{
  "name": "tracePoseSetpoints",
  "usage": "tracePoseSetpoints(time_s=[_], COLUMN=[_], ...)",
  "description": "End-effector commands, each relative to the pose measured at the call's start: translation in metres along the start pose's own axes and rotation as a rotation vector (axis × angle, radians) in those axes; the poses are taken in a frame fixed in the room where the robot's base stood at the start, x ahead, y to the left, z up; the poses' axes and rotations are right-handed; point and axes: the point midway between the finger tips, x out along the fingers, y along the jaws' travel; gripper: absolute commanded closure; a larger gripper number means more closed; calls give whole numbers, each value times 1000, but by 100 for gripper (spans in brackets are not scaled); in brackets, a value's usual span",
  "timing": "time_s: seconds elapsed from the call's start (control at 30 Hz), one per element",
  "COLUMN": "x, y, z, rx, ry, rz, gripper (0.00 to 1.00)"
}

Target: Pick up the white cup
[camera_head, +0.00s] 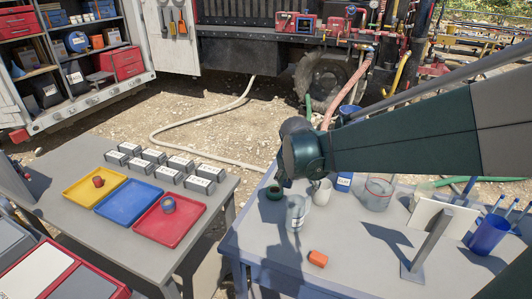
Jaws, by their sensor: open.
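The white cup (322,192) stands upright on the grey right-hand table (262,248), near its far edge, partly hidden behind my arm's dark end. My gripper (288,183) is at the end of the teal arm, above the table and just left of the white cup. It is apart from the cup in the picture and holds nothing that I can see. Its fingers are small and dark here, mostly hidden by the wrist.
A dark green cup (273,192) and a clear beaker (297,213) stand close by the white cup. An orange block (318,258) lies in front.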

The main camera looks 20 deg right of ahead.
Motion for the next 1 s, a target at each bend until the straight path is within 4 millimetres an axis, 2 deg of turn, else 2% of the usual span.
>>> tracePoseSetpoints(time_s=[0.1,0.5,1.0], x=[12,62,132], y=[2,17,46], z=[-17,-62,-104], rx=[56,251,489], ry=[-5,-12,-2], rz=[30,129,251], gripper=[39,39,39])
